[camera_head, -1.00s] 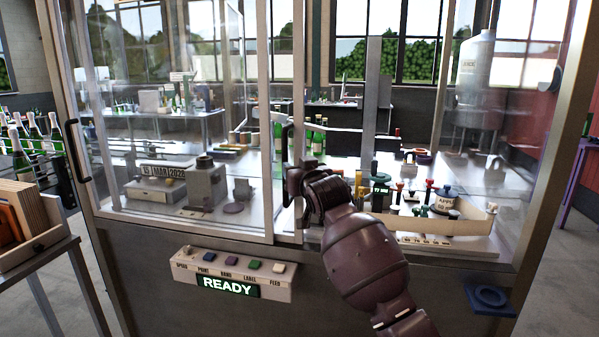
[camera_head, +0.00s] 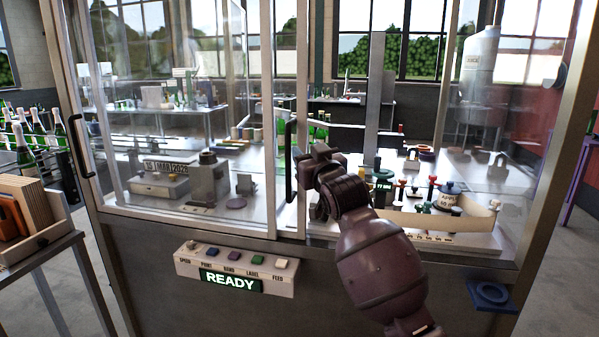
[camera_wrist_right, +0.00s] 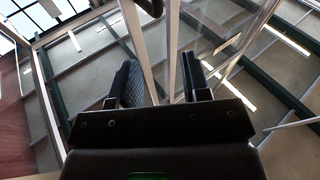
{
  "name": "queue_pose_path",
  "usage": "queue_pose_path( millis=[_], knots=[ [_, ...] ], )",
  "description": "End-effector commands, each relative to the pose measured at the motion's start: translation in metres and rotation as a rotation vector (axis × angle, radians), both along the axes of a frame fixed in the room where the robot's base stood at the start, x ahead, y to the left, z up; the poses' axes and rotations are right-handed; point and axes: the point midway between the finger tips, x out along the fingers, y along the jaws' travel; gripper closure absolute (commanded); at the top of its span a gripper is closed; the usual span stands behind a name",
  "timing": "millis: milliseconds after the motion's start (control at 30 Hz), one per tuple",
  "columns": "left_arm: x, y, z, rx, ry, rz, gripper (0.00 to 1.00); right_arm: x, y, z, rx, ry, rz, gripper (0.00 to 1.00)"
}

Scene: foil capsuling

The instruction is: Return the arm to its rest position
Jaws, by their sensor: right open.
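My right arm comes in from the bottom right in the head view. Its gripper (camera_head: 317,160) is in front of the glass cabinet, just right of the dark vertical door handle (camera_head: 290,160); I cannot tell if they touch. In the right wrist view the two black fingers (camera_wrist_right: 163,85) stand apart with nothing held between them. Behind them are pale upright bars and the ceiling with light strips. My left gripper is in neither view.
The cabinet's front carries a button panel (camera_head: 236,266) with a green READY sign (camera_head: 230,281). A blue ring-shaped holder (camera_head: 490,293) sits at the lower right. A wooden rack (camera_head: 30,215) and green bottles stand at the left. Behind the glass are stamps and a date block.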

Motion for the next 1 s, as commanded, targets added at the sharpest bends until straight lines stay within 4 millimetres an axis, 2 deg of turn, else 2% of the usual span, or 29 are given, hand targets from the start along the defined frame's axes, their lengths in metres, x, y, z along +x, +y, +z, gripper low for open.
queue_pose_path(
  millis=[267,467,767,1000],
  knots=[
    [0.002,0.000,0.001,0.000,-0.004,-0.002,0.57,-0.027,-0.046,-0.066,-0.006,0.007,-0.050,0.57],
    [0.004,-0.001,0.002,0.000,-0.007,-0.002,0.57,-0.061,-0.089,-0.139,-0.018,0.058,-0.105,0.57],
    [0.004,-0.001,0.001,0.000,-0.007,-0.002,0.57,-0.131,-0.149,-0.247,-0.043,0.181,-0.185,0.57],
    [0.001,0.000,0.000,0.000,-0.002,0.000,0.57,-0.203,-0.189,-0.327,-0.065,0.313,-0.246,0.57]
  ],
)
